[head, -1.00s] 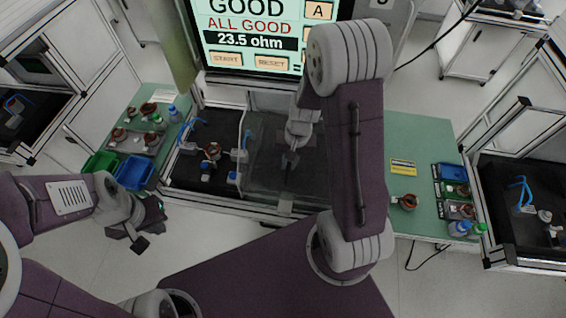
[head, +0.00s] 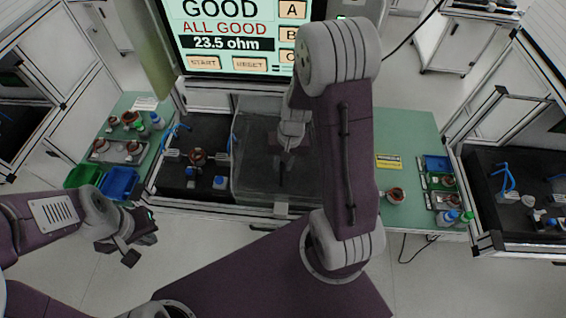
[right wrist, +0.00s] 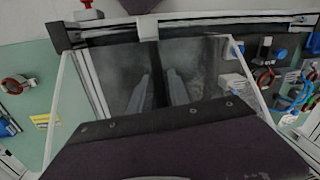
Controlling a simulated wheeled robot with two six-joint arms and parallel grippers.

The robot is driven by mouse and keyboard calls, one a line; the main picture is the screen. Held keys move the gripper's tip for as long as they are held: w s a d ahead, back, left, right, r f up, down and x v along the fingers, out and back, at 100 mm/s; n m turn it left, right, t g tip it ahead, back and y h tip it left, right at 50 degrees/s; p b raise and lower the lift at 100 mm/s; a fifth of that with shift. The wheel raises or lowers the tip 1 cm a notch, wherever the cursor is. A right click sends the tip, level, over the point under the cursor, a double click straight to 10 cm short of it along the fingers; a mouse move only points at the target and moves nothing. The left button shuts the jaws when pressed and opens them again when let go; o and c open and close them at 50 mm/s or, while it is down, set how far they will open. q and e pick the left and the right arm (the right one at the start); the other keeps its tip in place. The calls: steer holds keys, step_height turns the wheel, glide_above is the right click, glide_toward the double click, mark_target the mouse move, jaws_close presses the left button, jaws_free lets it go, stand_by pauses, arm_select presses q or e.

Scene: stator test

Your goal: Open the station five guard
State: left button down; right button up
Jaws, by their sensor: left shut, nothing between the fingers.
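A clear guard panel (head: 250,185) covers the right part of the dark bay under the screen; no station number is legible. It fills the middle of the right wrist view (right wrist: 205,75). A pale block, seemingly its handle (head: 281,208), sits at its front edge and also shows in the right wrist view (right wrist: 147,28). My right gripper (head: 282,182) points down over the panel, apart from the block in the head view; its finger gap cannot be made out. My left gripper (head: 132,256) is shut and empty, over the floor at front left.
The bay's left part is uncovered, with a copper stator (head: 197,157) and blue parts. A green table at right holds another stator (head: 395,195), a yellow label (head: 389,161) and bottles. Blue bin (head: 119,183) and green bin (head: 82,176) stand at left. The screen (head: 235,35) reads ALL GOOD.

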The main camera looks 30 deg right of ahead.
step_height(320, 180, up, 9)
steer(key=d, duration=0.1)
steer(key=shift+s+b, duration=0.3)
stand_by(0.4)
